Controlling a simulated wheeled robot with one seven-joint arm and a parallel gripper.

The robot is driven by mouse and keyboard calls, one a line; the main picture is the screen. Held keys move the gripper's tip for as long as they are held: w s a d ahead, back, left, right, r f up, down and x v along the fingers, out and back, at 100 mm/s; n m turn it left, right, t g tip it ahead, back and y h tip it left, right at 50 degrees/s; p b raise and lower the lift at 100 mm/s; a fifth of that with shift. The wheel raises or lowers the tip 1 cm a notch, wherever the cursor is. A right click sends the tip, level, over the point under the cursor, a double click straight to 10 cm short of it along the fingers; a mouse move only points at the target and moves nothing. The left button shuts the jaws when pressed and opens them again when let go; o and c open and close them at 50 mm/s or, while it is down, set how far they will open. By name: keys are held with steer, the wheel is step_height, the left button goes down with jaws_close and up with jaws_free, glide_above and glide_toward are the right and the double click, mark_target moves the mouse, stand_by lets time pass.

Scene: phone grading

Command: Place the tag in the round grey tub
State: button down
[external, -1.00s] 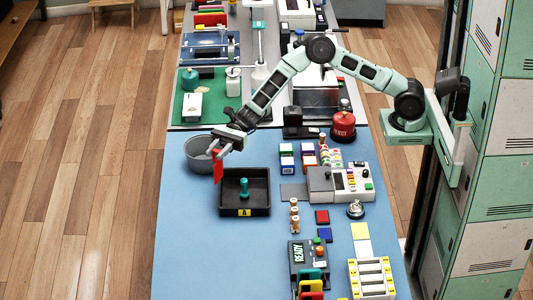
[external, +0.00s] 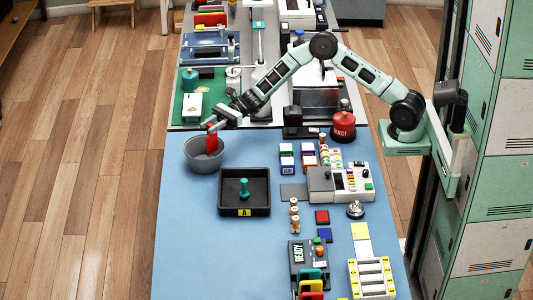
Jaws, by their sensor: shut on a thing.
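The red tag (external: 211,143) hangs from my gripper (external: 213,124), which is shut on it. In the external view the tag overlaps the mouth of the round grey tub (external: 204,163). The tub stands on the blue table top near its left edge. The tag's lower end appears over or within the tub's opening; its exact height above the tub floor is hard to tell.
A black tray (external: 231,211) with a teal peg-like object (external: 244,188) lies just below and right of the tub. A green mat (external: 185,110) with several items is behind it. A red button (external: 343,126) stands further right. The blue surface (external: 190,240) at front left is clear.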

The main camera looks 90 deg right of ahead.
mark_target(212, 136)
steer(key=shift+f, duration=2)
steer(key=shift+f, duration=0.1)
steer(key=shift+f+b, duration=0.4)
steer(key=shift+f, duration=0.1)
steer(key=c, duration=1.1)
jaws_free()
steer(key=shift+r, duration=0.15)
steer(key=shift+a+r+p, duration=0.1)
steer(key=shift+r+p, duration=0.2)
steer(key=shift+p, duration=0.05)
steer(key=shift+r+p, duration=0.4)
steer(key=shift+r, duration=0.1)
steer(key=b+v, duration=0.1)
steer(key=v, duration=1.1)
steer(key=shift+f+b, duration=0.25)
steer(key=shift+b, duration=0.1)
